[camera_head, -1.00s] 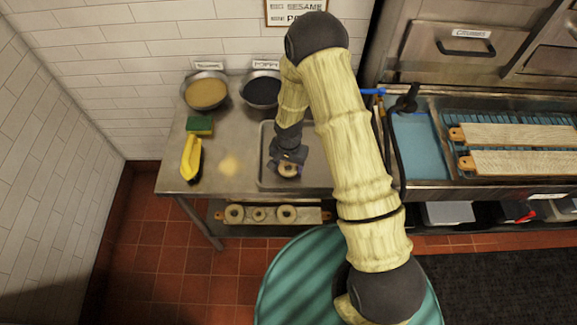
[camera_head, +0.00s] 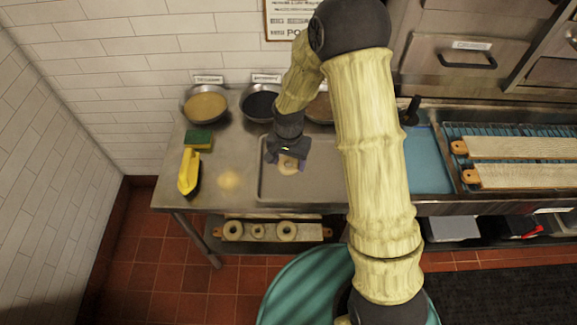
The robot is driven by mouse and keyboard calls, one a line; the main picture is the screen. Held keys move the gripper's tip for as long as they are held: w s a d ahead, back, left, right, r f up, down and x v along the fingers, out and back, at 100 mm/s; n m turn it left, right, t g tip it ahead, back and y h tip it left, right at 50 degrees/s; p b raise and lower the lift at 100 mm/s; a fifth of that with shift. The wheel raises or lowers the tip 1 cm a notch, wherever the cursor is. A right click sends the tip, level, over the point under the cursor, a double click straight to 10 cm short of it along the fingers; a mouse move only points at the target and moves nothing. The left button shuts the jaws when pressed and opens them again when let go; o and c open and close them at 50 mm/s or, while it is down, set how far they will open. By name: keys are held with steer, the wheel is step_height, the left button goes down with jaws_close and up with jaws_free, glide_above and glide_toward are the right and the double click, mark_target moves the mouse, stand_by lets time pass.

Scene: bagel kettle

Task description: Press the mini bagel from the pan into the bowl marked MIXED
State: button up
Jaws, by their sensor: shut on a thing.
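My gripper (camera_head: 287,150) is shut on a small pale bagel (camera_head: 289,165), whose lower part shows below the fingers. The bagel is over the back left part of a metal pan (camera_head: 325,180) on the steel counter. I cannot tell the exact gap between bagel and pan. Behind stand a bowl of tan seeds (camera_head: 206,107), a bowl of dark seeds (camera_head: 259,104) and a third bowl of brownish topping (camera_head: 320,109). My arm partly covers the third bowl and hides any label on it. The labels on the other two are too small to read surely.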

steer(key=shift+d, duration=0.1)
stand_by(0.5)
steer(key=w+d+f+n+p, duration=0.1)
steer(key=d+n+p, duration=0.1)
steer(key=d, duration=0.4)
steer(key=d+f+n+p, duration=0.2)
steer(key=d+p, duration=0.3)
steer(key=d, duration=0.2)
steer(key=shift+w+d, duration=0.2)
steer(key=shift+w, duration=0.15)
